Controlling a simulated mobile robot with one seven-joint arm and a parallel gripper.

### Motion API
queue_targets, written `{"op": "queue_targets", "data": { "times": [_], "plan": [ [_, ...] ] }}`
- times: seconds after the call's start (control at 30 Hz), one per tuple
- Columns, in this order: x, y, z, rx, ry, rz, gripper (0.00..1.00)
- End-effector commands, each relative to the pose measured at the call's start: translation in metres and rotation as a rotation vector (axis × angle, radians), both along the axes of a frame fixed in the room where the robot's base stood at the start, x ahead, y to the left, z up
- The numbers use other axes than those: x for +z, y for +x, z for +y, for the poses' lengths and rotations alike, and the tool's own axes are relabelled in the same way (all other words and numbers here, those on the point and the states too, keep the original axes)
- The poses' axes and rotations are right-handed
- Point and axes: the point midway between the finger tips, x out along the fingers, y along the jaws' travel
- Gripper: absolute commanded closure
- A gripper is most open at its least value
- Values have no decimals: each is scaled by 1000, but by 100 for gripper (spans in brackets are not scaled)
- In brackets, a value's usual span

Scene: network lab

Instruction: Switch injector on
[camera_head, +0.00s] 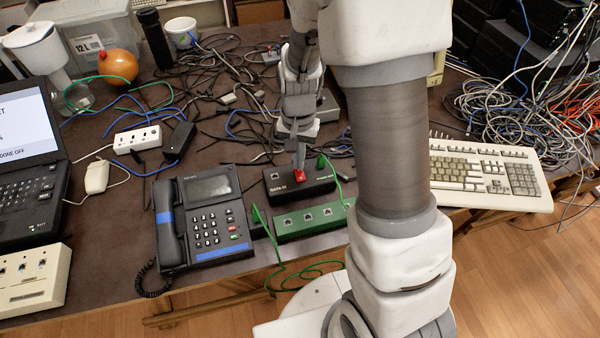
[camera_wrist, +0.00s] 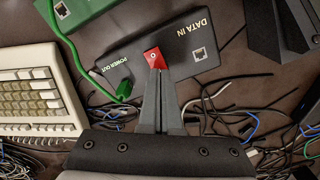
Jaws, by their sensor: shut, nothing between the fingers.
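The injector is a black box (camera_head: 318,184) on the table, marked DATA IN and POWER OUT; it also shows in the wrist view (camera_wrist: 185,44). It has a red rocker switch (camera_wrist: 154,58) on its top, which shows in the head view (camera_head: 299,176) too. A green cable plug (camera_wrist: 124,90) sits at its POWER OUT end. My gripper (camera_wrist: 157,72) is shut and empty, with its fingertips at the switch, touching it or just above it. The fingertips partly cover the switch, so its position cannot be told.
A green box with several ports (camera_head: 310,218) lies just in front of the injector. A desk phone (camera_head: 208,215) stands to the left and a keyboard (camera_head: 490,172) to the right. Loose cables (camera_head: 225,75) crowd the table behind. A laptop (camera_head: 30,150) is at far left.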

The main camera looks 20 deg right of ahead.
Motion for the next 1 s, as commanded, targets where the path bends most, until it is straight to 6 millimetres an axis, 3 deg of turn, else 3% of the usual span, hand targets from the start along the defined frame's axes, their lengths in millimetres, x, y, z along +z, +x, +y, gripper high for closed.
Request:
{"op": "queue_targets", "data": {
  "times": [0.7,1.0],
  "plan": [
    [-12,0,0,0,0,1,100],
    [3,0,0,0,0,1,100]
  ]
}}
